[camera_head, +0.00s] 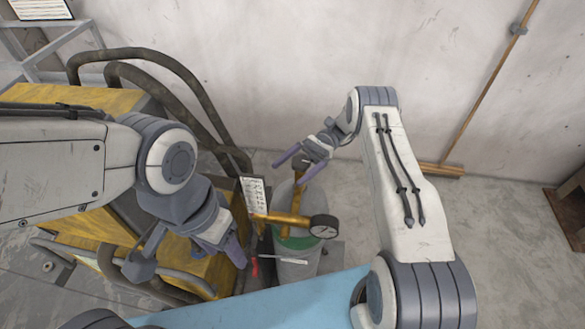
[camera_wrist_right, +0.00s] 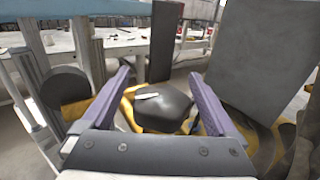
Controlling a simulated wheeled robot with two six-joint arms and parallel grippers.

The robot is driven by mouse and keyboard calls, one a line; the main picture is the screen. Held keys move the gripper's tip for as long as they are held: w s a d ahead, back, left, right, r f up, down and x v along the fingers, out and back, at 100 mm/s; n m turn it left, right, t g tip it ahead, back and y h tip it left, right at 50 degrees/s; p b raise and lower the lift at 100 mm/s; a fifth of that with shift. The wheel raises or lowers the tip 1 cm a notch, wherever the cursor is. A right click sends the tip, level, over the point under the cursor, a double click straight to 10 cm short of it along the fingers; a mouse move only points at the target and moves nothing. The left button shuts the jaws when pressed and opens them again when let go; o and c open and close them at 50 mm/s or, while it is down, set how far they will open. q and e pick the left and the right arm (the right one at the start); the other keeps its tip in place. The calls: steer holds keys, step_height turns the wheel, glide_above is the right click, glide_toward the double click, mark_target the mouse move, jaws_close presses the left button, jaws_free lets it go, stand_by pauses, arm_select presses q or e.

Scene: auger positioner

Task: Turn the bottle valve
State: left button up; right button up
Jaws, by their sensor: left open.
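The gas bottle (camera_head: 298,268) stands upright on the floor, grey with a green band near its top. Its brass valve fitting (camera_head: 282,218) carries a round pressure gauge (camera_head: 324,226) on the right. My right gripper (camera_head: 299,168) is open above the valve, near a brownish part at the valve's top; contact cannot be told. In the right wrist view, a dark rounded part (camera_wrist_right: 163,108) with a pale mark shows between the spread purple fingers of that gripper (camera_wrist_right: 163,85). My left gripper (camera_head: 232,252) is open, left of the bottle beside the yellow machine.
A yellow machine (camera_head: 75,95) with thick dark hoses (camera_head: 190,80) stands left of the bottle. A white printed card (camera_head: 254,193) and a red-handled tool (camera_head: 254,265) are close to the bottle. A light blue surface (camera_head: 270,302) lies in front. Floor at the right is mostly clear.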

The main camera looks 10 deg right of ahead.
steer(key=s+d+r+p, duration=0.3)
steer(key=s+d+r, duration=0.4)
steer(key=r, duration=0.4)
steer(key=shift+s+d, duration=0.35)
steer(key=shift+d, duration=0.5)
